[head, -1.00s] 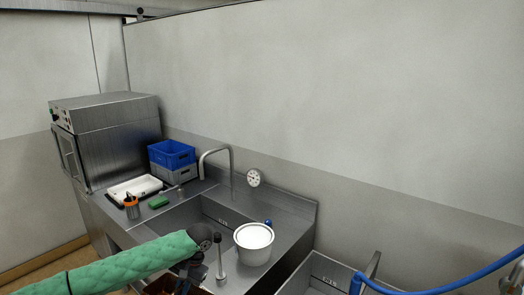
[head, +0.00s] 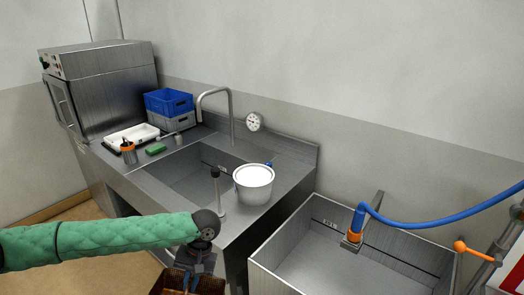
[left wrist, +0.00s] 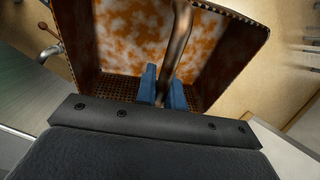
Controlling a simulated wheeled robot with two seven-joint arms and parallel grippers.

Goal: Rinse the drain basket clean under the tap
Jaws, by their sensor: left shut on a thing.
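The drain basket (head: 172,284) is a brown, open-topped box with perforated mesh, cut off at the bottom of the head view. In the left wrist view the basket (left wrist: 130,40) shows orange and whitish blotches on its inner wall, and a metal handle (left wrist: 178,45) rises across it. My left gripper (left wrist: 162,88) is shut on this handle with blue fingertips; it holds the basket in front of the counter edge in the head view. The tap (head: 231,108) arches over the sink (head: 180,178), away from the basket. My right gripper is not in view.
A white-topped bucket (head: 253,185) stands at the counter's right end, beside an upright grey post (head: 217,190). A larger steel basin (head: 335,262) with a blue hose (head: 430,222) is at right.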

